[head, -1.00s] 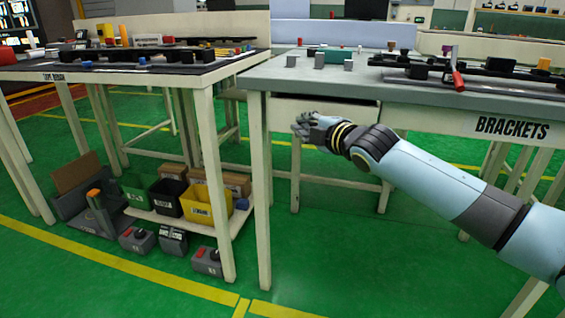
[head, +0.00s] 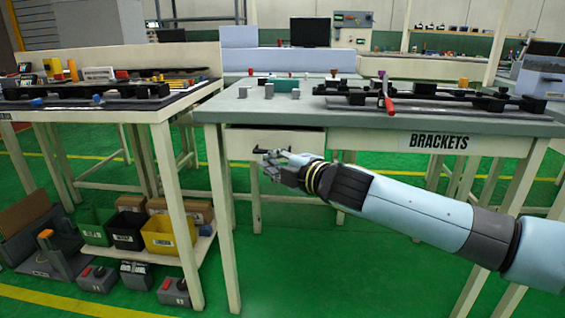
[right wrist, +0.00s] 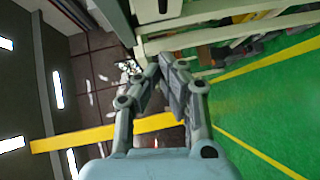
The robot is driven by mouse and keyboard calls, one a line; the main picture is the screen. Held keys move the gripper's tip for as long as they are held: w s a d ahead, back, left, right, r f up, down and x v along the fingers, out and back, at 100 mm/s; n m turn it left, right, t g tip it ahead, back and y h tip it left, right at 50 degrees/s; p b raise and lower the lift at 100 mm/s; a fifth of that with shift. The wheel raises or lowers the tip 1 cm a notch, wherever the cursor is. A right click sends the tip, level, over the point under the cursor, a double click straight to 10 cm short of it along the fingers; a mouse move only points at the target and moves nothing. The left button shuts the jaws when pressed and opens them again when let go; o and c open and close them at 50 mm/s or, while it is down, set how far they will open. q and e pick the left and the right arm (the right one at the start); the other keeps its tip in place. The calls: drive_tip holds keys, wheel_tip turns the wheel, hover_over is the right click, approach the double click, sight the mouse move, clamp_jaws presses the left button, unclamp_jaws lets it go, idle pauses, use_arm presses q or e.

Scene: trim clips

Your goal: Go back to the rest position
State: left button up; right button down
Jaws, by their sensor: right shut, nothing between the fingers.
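My right gripper (head: 270,160) is in the head view, in front of the drawer under the brackets bench (head: 300,108). Its arm comes in from the right, below the bench top. In the right wrist view the fingers (right wrist: 158,72) come together at their tips, and nothing is between them. The drawer (head: 275,143) looks partly pulled out, with a dark gap above its front. Whether the fingers touch the drawer's handle is hard to tell. My left gripper is not in view.
Small grey blocks, a green block (head: 283,86) and black fixtures with a red-handled clamp (head: 388,104) are on the bench. A second bench (head: 120,113) stands at left, with a yellow bin (head: 168,235) and other bins on its low shelf. Green floor is clear in front.

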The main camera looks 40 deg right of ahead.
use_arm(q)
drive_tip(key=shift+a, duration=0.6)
use_arm(e)
drive_tip(key=shift+s+a+r, duration=0.1)
drive_tip(key=shift+s+r, duration=0.1)
drive_tip(key=shift+s, duration=1.6)
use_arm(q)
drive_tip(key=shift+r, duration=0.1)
